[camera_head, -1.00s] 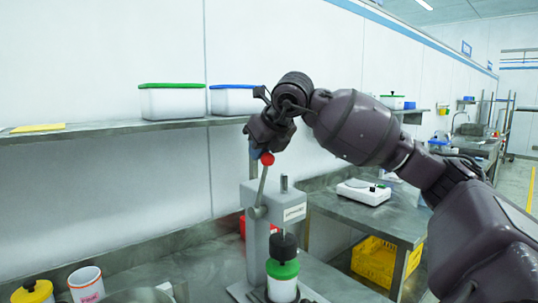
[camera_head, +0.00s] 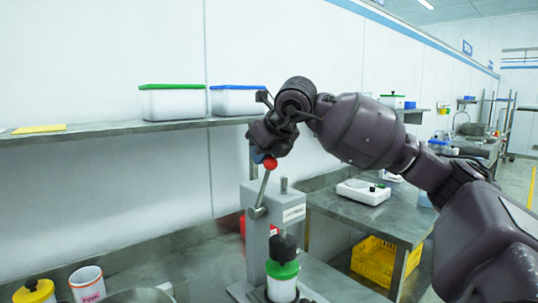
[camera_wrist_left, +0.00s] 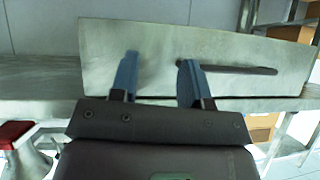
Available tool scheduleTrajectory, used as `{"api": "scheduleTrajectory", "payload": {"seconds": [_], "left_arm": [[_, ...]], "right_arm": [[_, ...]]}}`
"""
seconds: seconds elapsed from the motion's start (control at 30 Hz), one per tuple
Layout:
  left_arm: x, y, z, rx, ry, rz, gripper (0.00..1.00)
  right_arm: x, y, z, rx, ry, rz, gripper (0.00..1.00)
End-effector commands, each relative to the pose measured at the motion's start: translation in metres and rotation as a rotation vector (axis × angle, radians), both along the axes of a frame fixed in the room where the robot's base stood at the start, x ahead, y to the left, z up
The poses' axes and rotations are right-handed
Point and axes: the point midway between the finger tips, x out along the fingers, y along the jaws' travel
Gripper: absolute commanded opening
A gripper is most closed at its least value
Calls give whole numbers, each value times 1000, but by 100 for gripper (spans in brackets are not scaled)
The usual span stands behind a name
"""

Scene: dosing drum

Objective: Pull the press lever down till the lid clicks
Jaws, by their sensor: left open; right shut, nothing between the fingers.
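The grey press (camera_head: 257,235) stands on the bench in the head view. Its lever (camera_head: 263,188) points up, tilted slightly right, with a red ball knob (camera_head: 270,163) on top. My right gripper (camera_head: 262,155) is shut with its blue fingertips at the knob, nothing between them; whether they touch it I cannot tell. A white jar (camera_head: 281,290) with a green lid (camera_head: 282,270) stands under the black press head (camera_head: 283,246). My left gripper (camera_wrist_left: 157,80) shows in the left wrist view, open and empty, before a grey metal surface with a dark bar on it.
A white cup (camera_head: 87,285) and a yellow-lidded jar (camera_head: 34,291) stand at the front left. A shelf (camera_head: 120,129) behind holds two lidded white boxes. A side table (camera_head: 375,215) carries a white scale (camera_head: 363,191); a yellow crate (camera_head: 377,262) is below.

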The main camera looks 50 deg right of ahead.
Motion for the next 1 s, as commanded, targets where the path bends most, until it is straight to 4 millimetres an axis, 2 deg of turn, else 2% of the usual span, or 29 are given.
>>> {"api": "scheduleTrajectory", "payload": {"seconds": [0.3, 0.77, 1.0], "left_arm": [[8, 0, 18, 1, -30, -3, 43], [14, -1, 23, 0, -42, -5, 43], [15, -1, 31, 0, -49, -5, 43]], "right_arm": [[-17, 2, -6, -1, 0, 0, 0], [-20, 2, -9, -1, 1, 1, 0], [-29, 3, -15, -1, 0, 2, 0]]}}
